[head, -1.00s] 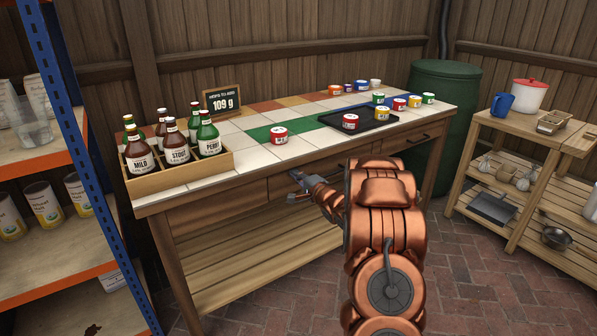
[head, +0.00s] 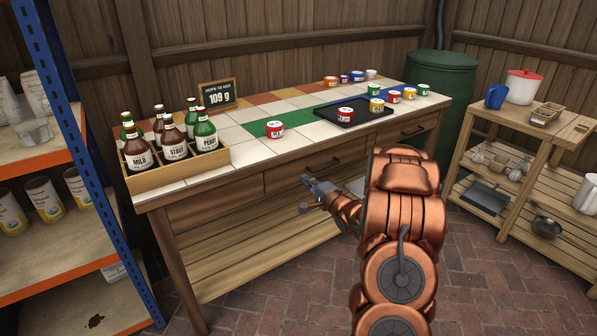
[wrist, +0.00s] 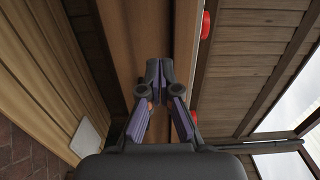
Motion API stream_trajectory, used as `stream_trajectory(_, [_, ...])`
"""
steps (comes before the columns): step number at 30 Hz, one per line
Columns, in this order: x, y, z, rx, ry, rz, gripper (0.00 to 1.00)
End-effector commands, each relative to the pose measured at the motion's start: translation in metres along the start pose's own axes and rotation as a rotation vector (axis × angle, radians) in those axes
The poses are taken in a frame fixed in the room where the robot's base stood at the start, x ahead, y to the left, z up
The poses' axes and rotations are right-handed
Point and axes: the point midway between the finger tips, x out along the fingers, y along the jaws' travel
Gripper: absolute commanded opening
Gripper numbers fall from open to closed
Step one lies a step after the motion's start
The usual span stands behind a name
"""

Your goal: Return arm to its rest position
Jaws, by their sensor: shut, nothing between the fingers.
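My copper-coloured arm (head: 403,215) reaches from the lower right toward the front of the tiled wooden bench (head: 215,167). My gripper (head: 311,186) is in front of the bench, below its tiled top and near the drawer fronts. In the wrist view my gripper (wrist: 161,68) has its fingers together with nothing held between them. A drawer front (head: 295,173) lies just behind and above it. From these views I cannot tell whether the fingertips touch the bench.
On the bench are a bottle crate (head: 215,160), a sign (head: 219,95), a black tray (head: 350,118) and several small tins. A blue-framed shelf (head: 75,135) stands left, a slatted wooden table (head: 540,130) right. Brick floor (head: 480,260) is clear between bench and table.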

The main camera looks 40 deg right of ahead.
Motion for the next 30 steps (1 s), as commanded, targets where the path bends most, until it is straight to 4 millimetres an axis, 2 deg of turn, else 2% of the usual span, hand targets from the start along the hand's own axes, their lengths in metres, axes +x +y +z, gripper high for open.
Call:
stream_trajectory(1, [-0.011,-0.001,-0.002,0.003,0.005,0.001,0.0])
stream_trajectory(6, [-0.036,0.001,-0.002,0.002,0.003,0.003,0.0])
stream_trajectory(12, [-0.05,0.002,0.0,0.002,0.0,0.003,0.0])
stream_trajectory(23, [-0.048,0.002,0.004,-0.029,0.001,0.027,0.0])
stream_trajectory(30, [-0.034,0.005,0.02,-0.282,0.024,0.244,0.0])
